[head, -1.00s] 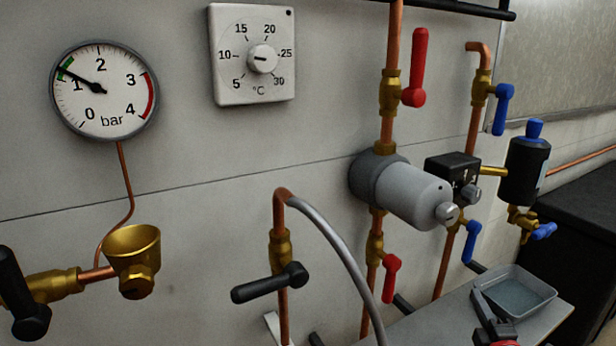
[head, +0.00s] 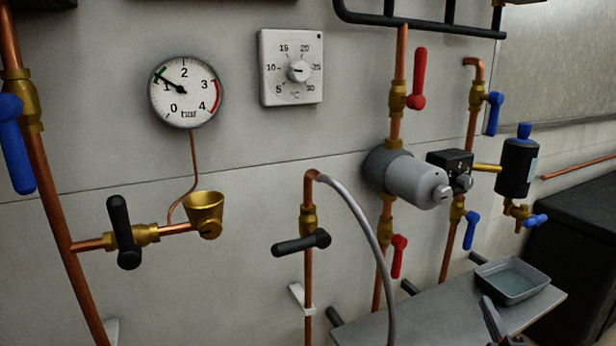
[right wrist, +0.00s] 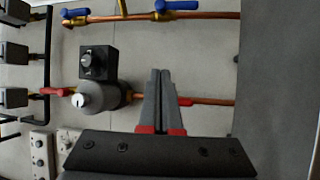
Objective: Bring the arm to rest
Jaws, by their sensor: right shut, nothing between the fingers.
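My right gripper (head: 488,308) shows only in part at the bottom edge of the head view, in front of the grey shelf (head: 440,300). In the right wrist view its two grey fingers (right wrist: 160,75) with red bases lie together, shut and empty. They point at the wall beside a copper pipe (right wrist: 208,101) and the grey cylinder (right wrist: 105,95), with no visible contact. My left gripper is not in view.
A grey tray (head: 512,282) sits on the shelf. The wall carries a gauge (head: 186,90), a thermostat (head: 291,68), valves with red (head: 416,78), blue (head: 12,145) and black handles, and a grey hose (head: 372,240). A dark cabinet (head: 585,240) stands at right.

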